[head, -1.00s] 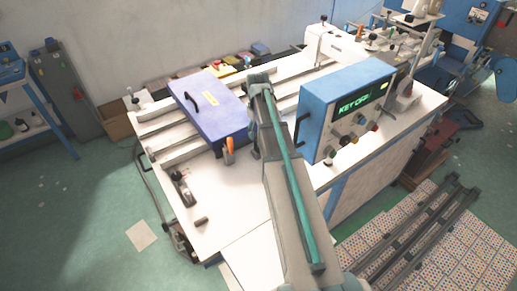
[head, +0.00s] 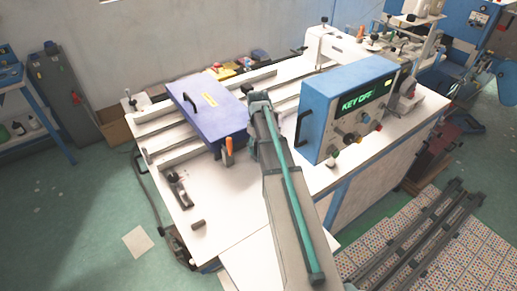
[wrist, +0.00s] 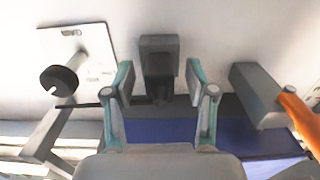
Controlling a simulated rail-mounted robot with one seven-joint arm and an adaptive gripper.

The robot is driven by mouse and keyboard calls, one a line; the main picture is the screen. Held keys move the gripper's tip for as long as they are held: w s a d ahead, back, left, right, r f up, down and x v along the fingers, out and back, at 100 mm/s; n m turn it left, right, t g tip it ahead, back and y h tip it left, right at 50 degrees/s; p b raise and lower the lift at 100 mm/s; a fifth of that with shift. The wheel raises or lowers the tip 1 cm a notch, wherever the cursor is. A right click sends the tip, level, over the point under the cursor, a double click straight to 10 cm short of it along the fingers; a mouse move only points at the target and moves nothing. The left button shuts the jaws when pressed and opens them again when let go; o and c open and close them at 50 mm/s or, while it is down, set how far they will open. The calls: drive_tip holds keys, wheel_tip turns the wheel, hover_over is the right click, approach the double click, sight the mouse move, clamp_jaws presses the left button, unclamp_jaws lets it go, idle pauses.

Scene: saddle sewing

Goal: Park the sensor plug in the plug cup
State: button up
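My gripper (wrist: 161,84) is open in the wrist view, one grey-and-teal finger on each side. A dark grey block with a darker round lower part (wrist: 160,68) stands between and just beyond the fingertips, with gaps on both sides. It may be the sensor plug or its holder; I cannot tell which. In the head view my arm hides the gripper and this block. I cannot clearly identify the plug cup. A small dark cylinder (head: 198,224) lies near the front of the white table.
A purple-blue box (head: 207,110) sits left of my arm, a blue KEY OFF control box (head: 345,110) to its right. An orange-handled tool (head: 229,147) stands close by; its orange part (wrist: 300,120) is at right in the wrist view. A black knob (wrist: 60,80) is at left there.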

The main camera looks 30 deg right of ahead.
clamp_jaws()
drive_tip(key=shift+r+p, duration=0.3)
drive_tip(key=shift+r, duration=0.15)
drive_tip(key=shift+r, duration=0.35)
drive_tip(key=shift+r+p, duration=0.9)
drive_tip(key=shift+r, duration=0.25)
drive_tip(key=shift+r+p, duration=1.15)
drive_tip(key=shift+r, duration=0.7)
drive_tip(key=shift+f, duration=0.15)
